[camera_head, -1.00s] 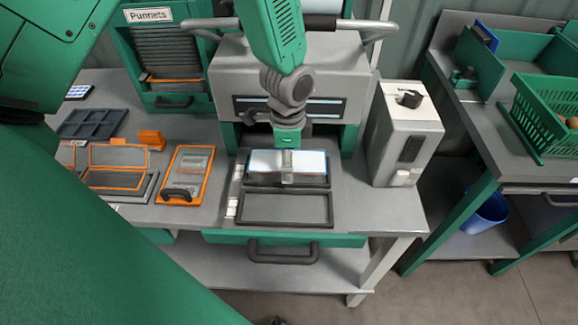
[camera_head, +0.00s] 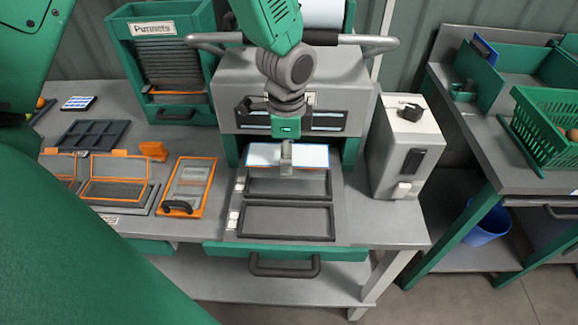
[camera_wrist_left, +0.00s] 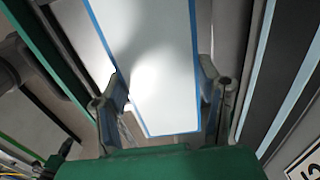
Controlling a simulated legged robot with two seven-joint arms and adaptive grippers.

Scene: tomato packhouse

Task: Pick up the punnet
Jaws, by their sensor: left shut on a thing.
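The punnet (camera_head: 312,155) shows in the head view as a pale, blue-edged rectangle at the mouth of the grey sealing machine (camera_head: 290,82). My left gripper (camera_head: 286,160) comes down from above and is shut on its middle. In the left wrist view the punnet's pale, blue-edged top (camera_wrist_left: 165,60) lies between the two fingers of my left gripper (camera_wrist_left: 170,95). The punnet seems held above the rear of the two dark tray frames (camera_head: 285,196); its sides and underside are hidden. My right gripper is not in view.
The front tray frame (camera_head: 285,236) looks empty. Orange-edged trays (camera_head: 186,187) lie to the left, below a green punnet rack (camera_head: 163,65). A white and grey box (camera_head: 408,140) stands close on the right. A green crate (camera_head: 548,130) sits on the right bench.

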